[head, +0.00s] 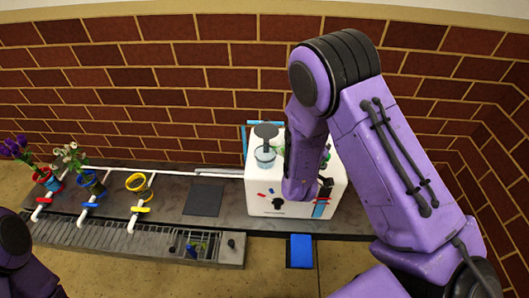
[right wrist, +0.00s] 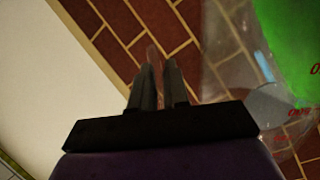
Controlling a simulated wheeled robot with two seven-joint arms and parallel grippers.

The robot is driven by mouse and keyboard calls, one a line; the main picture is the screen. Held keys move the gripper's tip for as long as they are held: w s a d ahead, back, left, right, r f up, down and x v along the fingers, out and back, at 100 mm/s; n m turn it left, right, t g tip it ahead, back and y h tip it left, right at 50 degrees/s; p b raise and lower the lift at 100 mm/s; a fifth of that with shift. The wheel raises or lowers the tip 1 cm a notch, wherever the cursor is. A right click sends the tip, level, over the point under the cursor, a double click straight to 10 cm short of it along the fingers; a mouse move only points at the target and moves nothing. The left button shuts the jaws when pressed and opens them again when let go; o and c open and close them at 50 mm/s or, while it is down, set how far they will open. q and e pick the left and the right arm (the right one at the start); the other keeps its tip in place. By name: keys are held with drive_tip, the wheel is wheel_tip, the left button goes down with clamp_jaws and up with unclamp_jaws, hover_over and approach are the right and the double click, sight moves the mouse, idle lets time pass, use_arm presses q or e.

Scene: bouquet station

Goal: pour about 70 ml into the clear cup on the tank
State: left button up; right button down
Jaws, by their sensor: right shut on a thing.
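A white tank (head: 293,203) stands at the back, right of the middle in the head view. A small clear cup (head: 265,155) stands on its left part. My right arm crosses in front of the tank and hides the right gripper in the head view. The right wrist view shows that gripper (right wrist: 158,72) with its fingers close together on a thin, pale edge. A clear jug (right wrist: 225,65) with bright green contents and red marks is close at the right, and the thin edge seems to be part of it. My left gripper is out of view.
A dark round plate (head: 266,130) shows just behind the cup. A dark square mat (head: 204,200) lies left of the tank. A blue block (head: 301,250) is in front. A brick wall rises behind.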

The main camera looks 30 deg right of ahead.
drive_tip(key=shift+w+a+r+n, duration=0.3)
drive_tip(key=shift+w+a+n, duration=0.35)
drive_tip(key=shift+n, duration=0.25)
idle(1.7)
drive_tip(key=shift+w+r, duration=0.1)
drive_tip(key=shift+r, duration=0.05)
drive_tip(key=shift+w+r+p, duration=0.1)
drive_tip(key=shift+r+p, duration=0.2)
drive_tip(key=shift+p, duration=0.1)
drive_tip(key=shift+w+a+r+p, duration=0.1)
drive_tip(key=shift+a+r+p, duration=0.05)
drive_tip(key=shift+r+p, duration=0.15)
